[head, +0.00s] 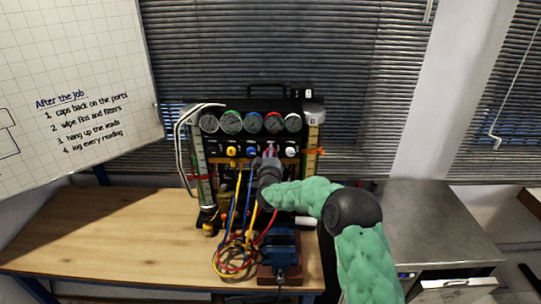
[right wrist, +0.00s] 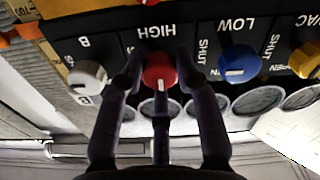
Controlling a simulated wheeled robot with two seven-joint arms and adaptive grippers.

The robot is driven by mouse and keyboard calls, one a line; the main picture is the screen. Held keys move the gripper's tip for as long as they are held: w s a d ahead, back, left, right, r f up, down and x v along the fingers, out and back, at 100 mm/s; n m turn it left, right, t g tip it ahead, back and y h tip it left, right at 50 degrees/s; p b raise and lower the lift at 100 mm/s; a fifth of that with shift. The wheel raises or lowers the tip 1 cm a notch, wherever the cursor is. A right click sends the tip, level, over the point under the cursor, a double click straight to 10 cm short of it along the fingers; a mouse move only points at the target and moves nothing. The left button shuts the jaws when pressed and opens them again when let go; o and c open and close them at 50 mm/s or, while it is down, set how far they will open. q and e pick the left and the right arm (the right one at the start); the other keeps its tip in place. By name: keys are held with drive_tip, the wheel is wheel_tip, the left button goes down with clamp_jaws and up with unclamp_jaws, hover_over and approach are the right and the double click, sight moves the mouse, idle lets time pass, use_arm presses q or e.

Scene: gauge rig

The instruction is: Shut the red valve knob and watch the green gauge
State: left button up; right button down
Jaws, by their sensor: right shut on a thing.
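The red valve knob (right wrist: 160,72) is on the dark panel below the word HIGH, which shows upside down in the right wrist view. My right gripper (right wrist: 158,80) is shut on this knob, with fingers at both sides. A white mark on the knob points to the bottom of that view; a SHUT label is to its right. In the head view the red knob (head: 271,149) is mostly hidden behind my gripper (head: 269,162). The green gauge (head: 231,122) is second from the left in the gauge row; its needle is too small to read. My left gripper is not in view.
Beside the red knob are a blue knob (right wrist: 238,64), a yellow knob (right wrist: 306,60) and a white knob (right wrist: 87,75). Coloured leads (head: 235,255) and a blue vise (head: 283,250) are in front of the rig. The wooden bench (head: 100,235) is clear at left.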

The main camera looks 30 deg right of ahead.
drive_tip(key=shift+m+b, duration=7.5)
drive_tip(key=shift+m, duration=1.3)
drive_tip(key=c, duration=0.9)
unclamp_jaws()
